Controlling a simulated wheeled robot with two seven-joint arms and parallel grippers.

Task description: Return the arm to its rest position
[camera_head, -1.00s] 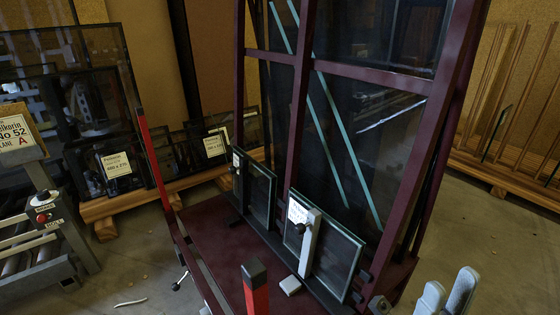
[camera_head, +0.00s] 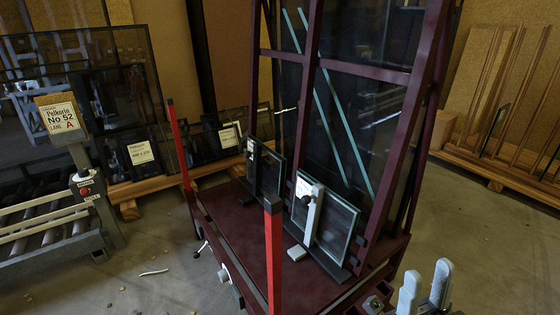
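My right gripper (camera_head: 425,288) is at the bottom right, in front of the trolley's front right corner. Its two pale grey fingers point up and stand apart, with nothing between them. The dark red glass trolley (camera_head: 215,214) stands in the middle with its tall rack. Two small framed glass panes lean on the rack: one on the left (camera_head: 266,172) and one on the right (camera_head: 338,224). A grey clamp bar with a black knob (camera_head: 314,213) stands against the right pane. My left gripper is out of view.
A roller conveyor (camera_head: 50,232) with a labelled sign (camera_head: 63,118) stands at the left. Wooden racks with glass line the back, and another wooden rack (camera_head: 500,178) is at the right. The floor at lower left is mostly clear.

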